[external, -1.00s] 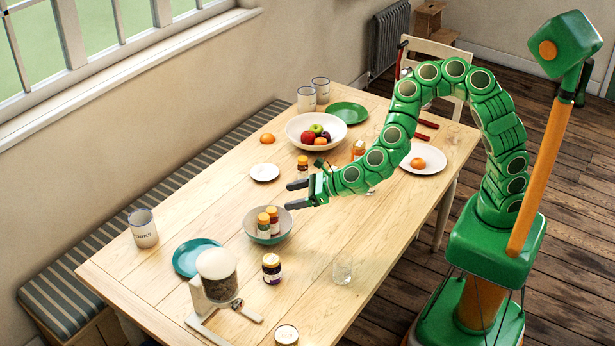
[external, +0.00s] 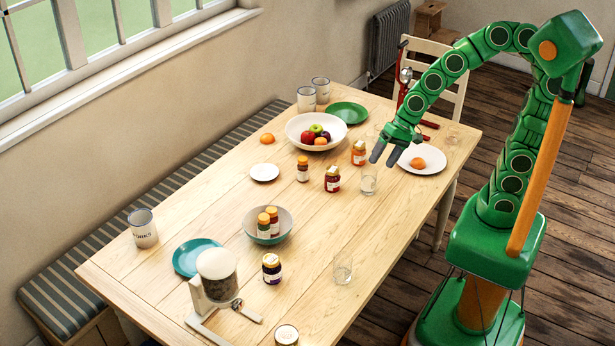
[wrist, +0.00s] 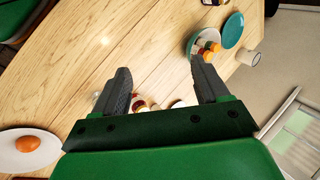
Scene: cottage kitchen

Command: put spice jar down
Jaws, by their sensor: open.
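Two spice jars stand in the teal-and-white bowl (external: 283,232) at the table's middle: one with a yellow lid (external: 264,224) and one with an orange-brown lid (external: 273,219). Another small brown jar (external: 303,169) stands upright on the table near the white saucer. My gripper (external: 384,155) is open and empty above the table's right side, well apart from the bowl. In the wrist view, its two dark fingers are spread wide, and the bowl with jars (wrist: 193,44) shows beyond the right finger.
Jam jars (external: 332,180) (external: 359,153) and a glass (external: 369,181) stand close below my gripper. A white plate with an orange fruit (external: 419,160) is to its right. The fruit bowl (external: 292,125) is to its left. A dark jar (external: 271,269) stands before the spice bowl.

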